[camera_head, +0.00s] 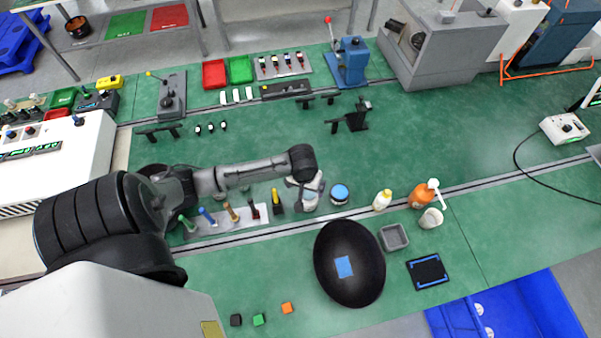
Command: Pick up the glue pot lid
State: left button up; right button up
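A small round pot (339,201) stands on the green bench, right of centre. Its flat blue lid (340,190) appears to sit on top. My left arm reaches in from the left, and its gripper (304,197) points down just left of the pot, apart from the lid in the picture. The fingers are small and partly hidden under the wrist, so I cannot tell whether they are open or what is between them. My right gripper is not in view.
A tool rack (235,217) with coloured handles stands left of the gripper. A white-yellow bottle (382,200), an orange bottle (420,196) and a grey tray (394,238) are right of the pot. A large black oval (350,290) is in front. Behind the pot the bench is mostly clear.

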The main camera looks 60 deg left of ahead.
pick_arm(q)
jog(key=w+a+r+n, duration=0.2)
jog(key=w+a+n, duration=0.2)
jog(key=a+n, duration=0.4)
jog(key=shift+g, duration=0.4)
jog(key=f, duration=0.2)
jog(key=a+f, duration=0.1)
jog(key=f, duration=0.1)
jog(key=a+f, duration=0.1)
jog(key=f, duration=0.1)
jog(key=shift+a+f, duration=0.1)
jog(key=shift+f, duration=0.1)
jog(key=shift+f+b, duration=0.65)
jog(key=shift+f, duration=2.65)
jog(key=shift+a, duration=0.1)
jog(key=shift+c, duration=0.3)
jog(key=c, duration=0.7)
